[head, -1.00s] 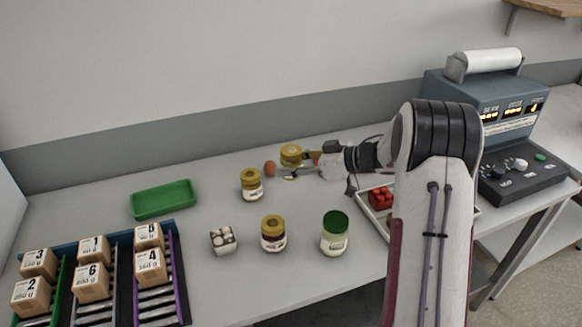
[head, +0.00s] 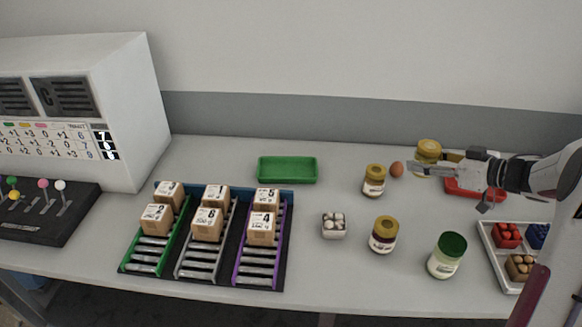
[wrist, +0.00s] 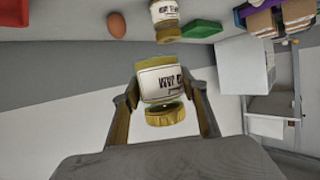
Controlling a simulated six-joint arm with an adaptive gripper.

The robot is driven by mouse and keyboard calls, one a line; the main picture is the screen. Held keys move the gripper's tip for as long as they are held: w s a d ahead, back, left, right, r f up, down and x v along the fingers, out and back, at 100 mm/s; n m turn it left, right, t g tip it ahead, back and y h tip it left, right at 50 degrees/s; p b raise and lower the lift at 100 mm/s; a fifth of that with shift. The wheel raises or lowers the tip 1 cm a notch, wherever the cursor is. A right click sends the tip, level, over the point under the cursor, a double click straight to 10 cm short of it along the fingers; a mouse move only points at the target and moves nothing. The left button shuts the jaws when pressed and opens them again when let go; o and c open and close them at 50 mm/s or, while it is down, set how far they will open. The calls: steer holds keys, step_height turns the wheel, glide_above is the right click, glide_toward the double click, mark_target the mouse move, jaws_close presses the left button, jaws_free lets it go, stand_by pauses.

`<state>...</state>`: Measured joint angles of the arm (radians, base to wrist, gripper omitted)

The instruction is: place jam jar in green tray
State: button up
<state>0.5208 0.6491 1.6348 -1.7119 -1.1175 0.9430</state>
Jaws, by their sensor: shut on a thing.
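My gripper (head: 430,168) is shut on a gold-lidded jar (head: 428,147) at the back right of the table. In the wrist view the jar (wrist: 160,80) sits between both fingers, with a white label and yellowish contents. I cannot tell whether it touches the table. The empty green tray (head: 287,170) lies at the back middle, well left of my gripper. Another gold-lidded jar (head: 375,182) stands left of the egg, and a dark-filled gold-lidded jar (head: 383,237) stands nearer the front. The label words are too small to read.
A brown egg (head: 397,169) lies just left of the held jar. A red tray (head: 466,188) is under my arm.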

step_height(320, 180, up, 2)
steer(key=shift+w+a+r, duration=0.1)
steer(key=shift+a+r, duration=0.05)
steer(key=shift+r, duration=0.1)
steer(key=w+a, duration=0.6)
steer(key=a, duration=0.3)
glide_above(297, 174)
step_height(297, 174, down, 4)
steer(key=shift+w+f, duration=0.1)
steer(key=shift+f, duration=0.5)
steer(key=shift+f, duration=3.1)
steer(key=shift+f, duration=1.9)
